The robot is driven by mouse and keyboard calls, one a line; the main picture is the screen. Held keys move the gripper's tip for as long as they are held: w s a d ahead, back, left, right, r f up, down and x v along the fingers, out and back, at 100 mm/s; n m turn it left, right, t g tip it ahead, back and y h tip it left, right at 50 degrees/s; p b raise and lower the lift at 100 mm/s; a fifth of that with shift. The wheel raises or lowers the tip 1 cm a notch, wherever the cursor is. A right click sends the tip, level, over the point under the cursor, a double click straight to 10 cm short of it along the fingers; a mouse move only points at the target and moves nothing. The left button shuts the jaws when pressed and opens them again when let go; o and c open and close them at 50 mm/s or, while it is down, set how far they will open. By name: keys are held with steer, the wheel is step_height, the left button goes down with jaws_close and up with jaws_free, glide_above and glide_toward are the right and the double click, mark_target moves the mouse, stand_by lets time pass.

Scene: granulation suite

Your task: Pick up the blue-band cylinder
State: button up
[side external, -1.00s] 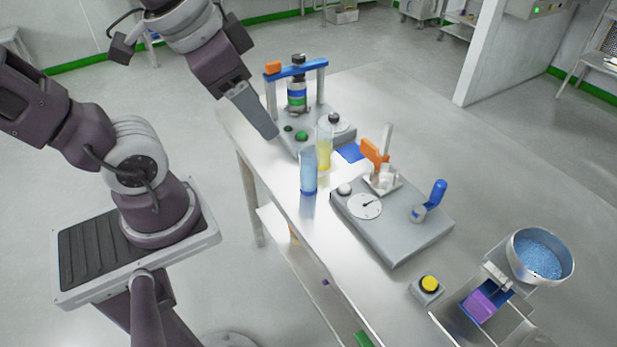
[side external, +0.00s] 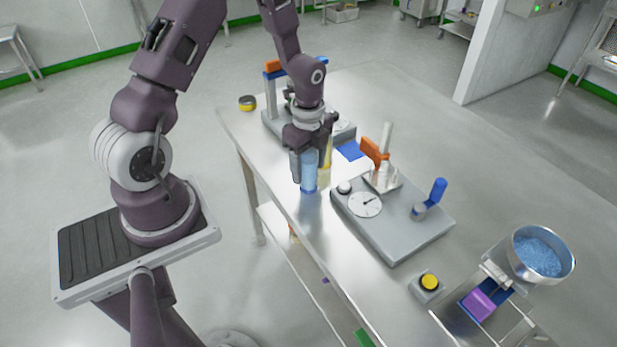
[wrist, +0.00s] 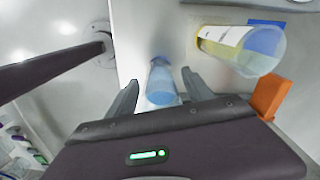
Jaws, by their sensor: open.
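The blue-band cylinder (side external: 309,181) is a clear upright cylinder with blue in it, standing near the table's front edge in the side view. It also shows in the wrist view (wrist: 162,84), between my fingers. My gripper (side external: 311,172) is open, pointing down over the cylinder with a finger on either side. In the wrist view there is a visible gap between each fingertip and the cylinder.
A clear cylinder with yellow (side external: 325,176) stands close beside, also visible in the wrist view (wrist: 243,48). A grey device with a dial (side external: 385,225) and an orange part (side external: 374,152) are to the right. A yellow-and-black round item (side external: 247,103) sits at the far left corner.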

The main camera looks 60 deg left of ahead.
steer(key=shift+f, duration=0.75)
steer(key=shift+c, duration=0.4)
